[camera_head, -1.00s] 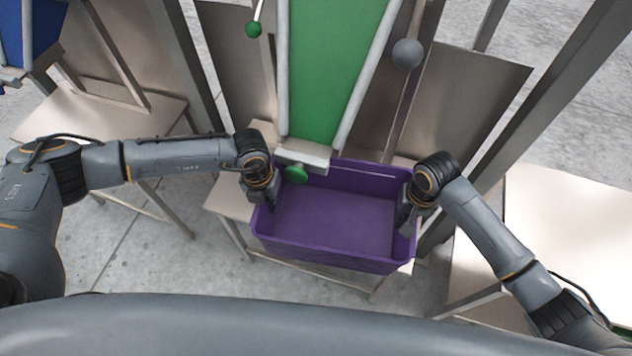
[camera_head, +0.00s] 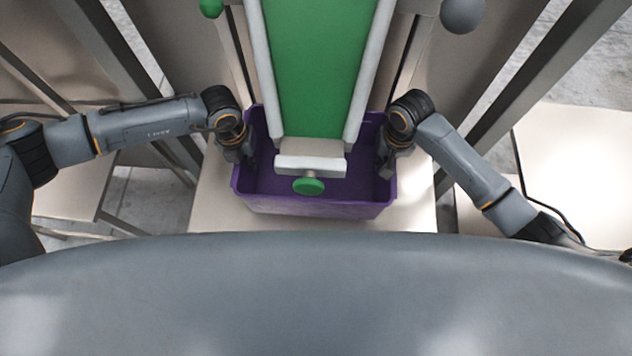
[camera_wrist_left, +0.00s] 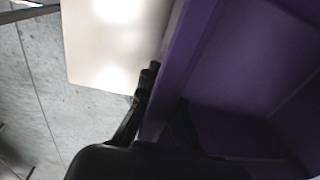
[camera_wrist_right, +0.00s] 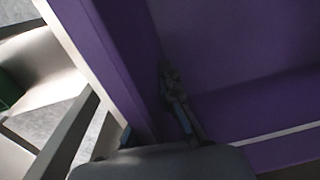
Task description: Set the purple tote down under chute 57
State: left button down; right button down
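The purple tote (camera_head: 318,208) is below the lower end of the green chute (camera_head: 318,60), over a pale table (camera_head: 412,200). The chute's end hides the tote's middle, and I cannot tell whether its base touches the table. No chute number is readable. My left gripper (camera_head: 247,160) has its fingers either side of the tote's left wall, which also shows in the left wrist view (camera_wrist_left: 175,75). My right gripper (camera_head: 384,168) grips the opposite wall, seen in the right wrist view (camera_wrist_right: 105,65). The tote looks empty where I see inside.
A green knob (camera_head: 308,186) hangs at the chute's end, over the tote. A green ball (camera_head: 211,8) and a grey ball (camera_head: 462,14) flank the chute. Metal posts stand either side. Another pale table (camera_head: 575,170) is at right. Bare table shows around the tote.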

aim_at(376, 177)
pick_arm(q)
jog(key=shift+a+f, duration=0.1)
jog(key=shift+f, duration=0.05)
pick_arm(e)
jog(key=shift+w+a, duration=0.1)
jog(key=shift+a, duration=0.1)
